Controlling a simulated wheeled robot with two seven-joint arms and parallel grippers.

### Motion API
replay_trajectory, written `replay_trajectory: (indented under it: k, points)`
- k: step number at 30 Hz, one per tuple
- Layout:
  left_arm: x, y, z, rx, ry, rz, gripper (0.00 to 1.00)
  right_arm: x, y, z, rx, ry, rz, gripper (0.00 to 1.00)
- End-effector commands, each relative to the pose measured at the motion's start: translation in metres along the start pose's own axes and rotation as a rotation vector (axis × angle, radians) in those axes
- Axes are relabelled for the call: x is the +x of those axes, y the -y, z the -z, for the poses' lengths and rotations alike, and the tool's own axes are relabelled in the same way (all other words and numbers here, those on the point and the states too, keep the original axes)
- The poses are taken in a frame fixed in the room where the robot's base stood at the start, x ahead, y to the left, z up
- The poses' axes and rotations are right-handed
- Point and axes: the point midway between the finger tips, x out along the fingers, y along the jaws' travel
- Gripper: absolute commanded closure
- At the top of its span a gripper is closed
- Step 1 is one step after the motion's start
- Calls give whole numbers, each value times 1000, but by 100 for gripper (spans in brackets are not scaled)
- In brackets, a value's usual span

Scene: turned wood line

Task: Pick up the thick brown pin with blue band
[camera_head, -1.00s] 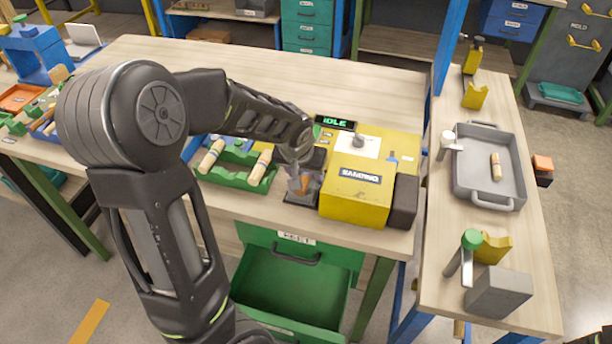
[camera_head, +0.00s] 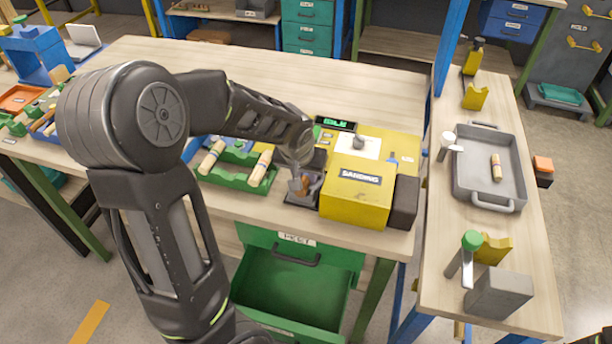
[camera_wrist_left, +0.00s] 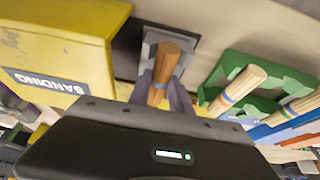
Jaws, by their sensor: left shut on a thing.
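The thick brown pin (camera_wrist_left: 168,55) with a blue band (camera_wrist_left: 158,86) stands between the fingers of my left gripper (camera_wrist_left: 160,92) in the left wrist view. The gripper is shut on it around the band. A grey holder (camera_wrist_left: 183,62) lies around or just behind the pin. In the head view my left gripper (camera_head: 298,186) is beside the yellow sanding machine, and only a small part of the brown pin (camera_head: 305,182) shows.
The yellow sanding machine (camera_head: 358,196) stands close to the right of the gripper. A green tray (camera_head: 231,181) with paler banded pins (camera_head: 261,168) is close on the left. An open green drawer (camera_head: 290,290) is below. The table behind is clear.

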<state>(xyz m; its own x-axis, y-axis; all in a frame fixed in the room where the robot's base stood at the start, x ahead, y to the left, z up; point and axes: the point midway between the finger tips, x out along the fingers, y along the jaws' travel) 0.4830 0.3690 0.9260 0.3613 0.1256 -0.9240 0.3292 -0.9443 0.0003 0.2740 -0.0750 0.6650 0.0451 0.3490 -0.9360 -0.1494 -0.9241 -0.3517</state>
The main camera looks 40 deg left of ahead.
Motion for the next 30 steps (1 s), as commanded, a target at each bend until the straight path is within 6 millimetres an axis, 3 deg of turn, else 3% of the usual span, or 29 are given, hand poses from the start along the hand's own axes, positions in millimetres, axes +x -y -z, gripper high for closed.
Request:
replay_trajectory:
  k: [8, 21, 30]
  points:
    - [-16, 0, 8, -1, -5, -1, 100, 2, -1, 0, 0, 0, 0, 64]
    - [-86, 0, 37, 0, -3, 0, 100, 9, -2, 1, -2, -3, 3, 64]
    - [-93, 0, 38, 0, 0, 0, 100, 8, -2, 1, -2, -3, 3, 64]
